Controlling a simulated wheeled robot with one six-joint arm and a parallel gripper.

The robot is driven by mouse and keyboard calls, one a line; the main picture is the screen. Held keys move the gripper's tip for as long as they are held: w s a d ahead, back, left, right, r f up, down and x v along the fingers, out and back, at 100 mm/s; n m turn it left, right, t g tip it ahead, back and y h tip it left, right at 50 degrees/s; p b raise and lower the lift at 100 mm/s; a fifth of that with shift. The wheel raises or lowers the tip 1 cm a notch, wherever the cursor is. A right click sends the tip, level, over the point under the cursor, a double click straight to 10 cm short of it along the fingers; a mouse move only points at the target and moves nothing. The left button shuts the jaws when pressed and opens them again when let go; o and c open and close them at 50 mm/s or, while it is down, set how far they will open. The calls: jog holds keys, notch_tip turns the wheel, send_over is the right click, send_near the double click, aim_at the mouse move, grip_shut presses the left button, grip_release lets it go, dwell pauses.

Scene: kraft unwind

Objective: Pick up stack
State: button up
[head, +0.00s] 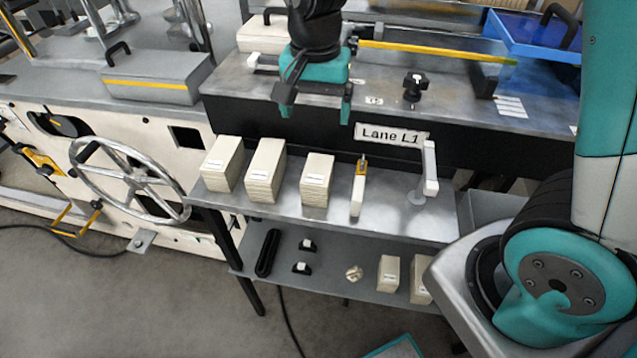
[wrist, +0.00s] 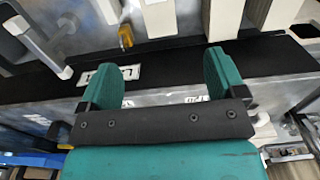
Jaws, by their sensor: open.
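Three cream-coloured stacks with small labels stand in a row on the upper grey shelf: a left stack (head: 222,163), a middle stack (head: 265,170) and a right stack (head: 317,180). Which one the task means is not shown. My gripper (head: 316,108) is open and empty, pointing down above and behind the row, over the machine's front edge. In the wrist view, my gripper (wrist: 162,72) has its two teal fingers wide apart with nothing between them. Pale stacks (wrist: 158,18) show beyond the fingers at the top edge, partly cut off.
A yellow-handled tool (head: 358,188) and a white upright post (head: 430,175) stand right of the stacks on the shelf (head: 385,215). The lower shelf (head: 330,280) holds smaller stacks (head: 388,273) and small black holders. A "Lane L1" label (head: 391,135) marks the dark ledge behind.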

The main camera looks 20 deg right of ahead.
aim_at(318, 169)
notch_tip(318, 169, down, 11)
jog(key=shift+p, duration=0.7)
jog(key=shift+d+f+p, duration=0.2)
jog(key=shift+f+p, duration=0.55)
jog(key=shift+f, duration=2)
jog(key=c, duration=1)
jog(key=shift+r, duration=0.1)
jog(key=shift+c, duration=0.2)
